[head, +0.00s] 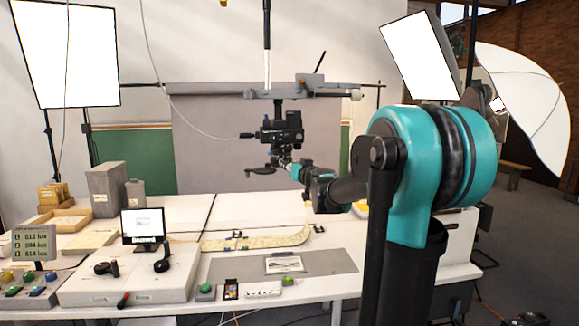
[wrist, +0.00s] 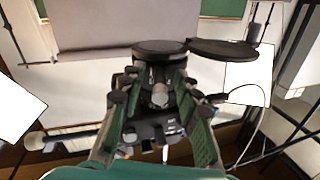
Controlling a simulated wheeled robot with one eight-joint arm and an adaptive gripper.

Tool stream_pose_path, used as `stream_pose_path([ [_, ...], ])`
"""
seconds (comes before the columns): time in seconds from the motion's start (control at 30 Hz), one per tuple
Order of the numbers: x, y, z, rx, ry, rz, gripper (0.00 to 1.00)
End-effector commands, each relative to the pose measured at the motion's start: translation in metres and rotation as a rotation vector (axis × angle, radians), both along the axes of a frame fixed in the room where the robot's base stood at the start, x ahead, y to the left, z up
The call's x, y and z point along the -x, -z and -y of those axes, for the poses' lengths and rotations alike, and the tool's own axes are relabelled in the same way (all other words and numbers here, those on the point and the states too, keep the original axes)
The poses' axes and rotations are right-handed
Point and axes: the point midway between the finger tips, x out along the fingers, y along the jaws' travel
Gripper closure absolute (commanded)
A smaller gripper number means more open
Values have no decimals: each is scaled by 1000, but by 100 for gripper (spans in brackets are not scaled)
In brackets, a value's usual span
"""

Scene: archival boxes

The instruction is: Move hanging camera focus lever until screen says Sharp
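The hanging camera (head: 281,131) is a black body under an overhead bar, above the table. Its focus lever cannot be made out in either view. A dark flat disc (head: 260,170) sits below the camera at left; two dark discs, one at centre (wrist: 160,46) and one at right (wrist: 222,49), show in the wrist view. My gripper (head: 284,165) is just under the camera. In the wrist view my gripper's fingers (wrist: 157,82) stand apart, with dark parts between them; contact is unclear. The screen (head: 143,226) on the table is lit, with a green strip at its bottom; its text is unreadable.
The grey overhead bar (head: 305,92) and a hanging cable (head: 190,115) are close to the camera. Softbox lamps (head: 68,55) stand around. Grey boxes (head: 105,190) and small controls are on the table (head: 190,211). The space below the camera looks free.

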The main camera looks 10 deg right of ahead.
Motion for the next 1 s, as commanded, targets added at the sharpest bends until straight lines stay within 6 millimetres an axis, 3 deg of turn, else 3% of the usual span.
stream_pose_path([
  [0.17,0,0,0,0,0,0,70],
  [0.4,0,0,0,0,0,0,100],
  [1.0,-1,0,5,0,-35,0,100],
])
